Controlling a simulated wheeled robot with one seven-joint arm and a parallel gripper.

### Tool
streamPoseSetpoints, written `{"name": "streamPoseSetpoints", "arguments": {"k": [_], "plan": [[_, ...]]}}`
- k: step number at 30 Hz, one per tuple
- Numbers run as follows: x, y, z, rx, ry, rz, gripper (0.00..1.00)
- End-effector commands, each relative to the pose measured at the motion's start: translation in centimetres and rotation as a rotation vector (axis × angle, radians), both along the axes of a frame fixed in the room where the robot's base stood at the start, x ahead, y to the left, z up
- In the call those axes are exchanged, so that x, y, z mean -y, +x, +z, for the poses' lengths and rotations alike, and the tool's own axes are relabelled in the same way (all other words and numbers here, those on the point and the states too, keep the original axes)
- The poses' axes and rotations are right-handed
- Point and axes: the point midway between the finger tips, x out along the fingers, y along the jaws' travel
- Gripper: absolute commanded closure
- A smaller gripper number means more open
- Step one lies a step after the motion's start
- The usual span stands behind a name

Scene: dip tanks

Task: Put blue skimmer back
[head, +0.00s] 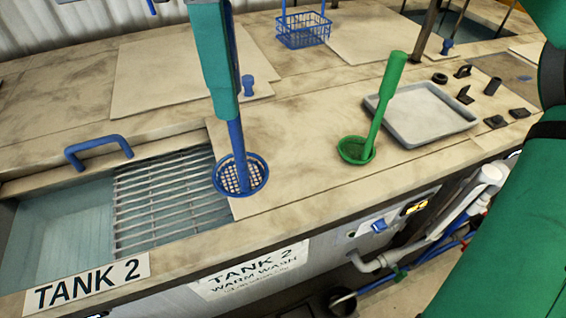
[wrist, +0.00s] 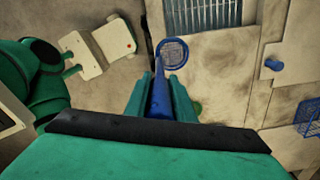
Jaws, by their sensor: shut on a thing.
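The blue skimmer (head: 240,175) hangs bowl-down from my gripper (head: 226,112). Its round mesh bowl appears at the right edge of the tank grate, over the worktop; I cannot tell whether it touches. In the wrist view, my gripper (wrist: 161,88) is shut on the blue handle, and the bowl (wrist: 174,52) shows beyond the fingertips, just below the grate. The upper part of the handle is mostly hidden by my gripper in the head view.
Tank 2 has a metal grate (head: 170,205) and blue handle (head: 98,148). A blue basket (head: 303,30) stands at the back. Small dark fittings (head: 465,95) lie right of the tray. Pipes run along the front.

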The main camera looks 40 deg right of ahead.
Motion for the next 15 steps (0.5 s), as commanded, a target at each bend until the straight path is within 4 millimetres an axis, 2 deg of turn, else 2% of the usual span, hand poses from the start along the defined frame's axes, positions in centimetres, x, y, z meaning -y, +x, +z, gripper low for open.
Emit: {"name": "streamPoseSetpoints", "arguments": {"k": [5,15], "plan": [[1.0,0.2,-0.4,0.001,0.001,-0.002,1.00],[6.9,1.1,-3.1,0.000,0.002,-0.004,1.00]]}}
